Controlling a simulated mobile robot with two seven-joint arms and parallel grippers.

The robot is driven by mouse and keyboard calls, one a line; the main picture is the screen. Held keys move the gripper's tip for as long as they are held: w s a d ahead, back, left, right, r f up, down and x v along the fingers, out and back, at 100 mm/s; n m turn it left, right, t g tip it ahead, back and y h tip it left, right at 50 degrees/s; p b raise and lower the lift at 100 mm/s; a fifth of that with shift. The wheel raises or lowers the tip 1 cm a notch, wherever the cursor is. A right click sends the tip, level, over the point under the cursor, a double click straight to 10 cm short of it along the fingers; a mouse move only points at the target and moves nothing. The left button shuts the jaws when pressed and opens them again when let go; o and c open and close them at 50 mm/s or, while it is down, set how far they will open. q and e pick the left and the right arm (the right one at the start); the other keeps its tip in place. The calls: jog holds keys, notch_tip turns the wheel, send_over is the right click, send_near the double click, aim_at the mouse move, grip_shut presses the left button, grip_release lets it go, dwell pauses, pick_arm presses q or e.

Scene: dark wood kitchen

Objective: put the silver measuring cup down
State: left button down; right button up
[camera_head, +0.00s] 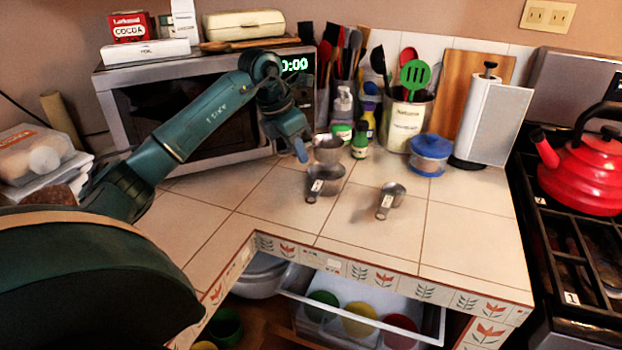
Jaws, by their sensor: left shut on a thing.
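My left gripper (300,150) reaches in over the tiled counter in front of the microwave, fingers pointing down. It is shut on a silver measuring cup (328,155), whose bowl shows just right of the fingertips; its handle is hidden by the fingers. I cannot tell whether the cup touches the counter. A second silver measuring cup (327,172) with a white label on its handle lies just in front of it. A third, smaller silver measuring cup (393,191), also labelled, lies further right. My right gripper is not in view.
The tiled counter (275,205) is clear in front and to the right. Small bottles (360,140), a utensil crock (404,125) and a blue-lidded jar (430,155) stand behind. A red kettle (582,175) sits on the stove. An open drawer (365,325) juts out below.

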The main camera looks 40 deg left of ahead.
aim_at(279, 154)
pick_arm(q)
notch_tip(279, 154, down, 4)
jog(key=shift+f, duration=1.75)
jog(key=c, duration=1.3)
grip_release()
jog(key=v, duration=1.2)
jog(key=shift+s+d, duration=0.1)
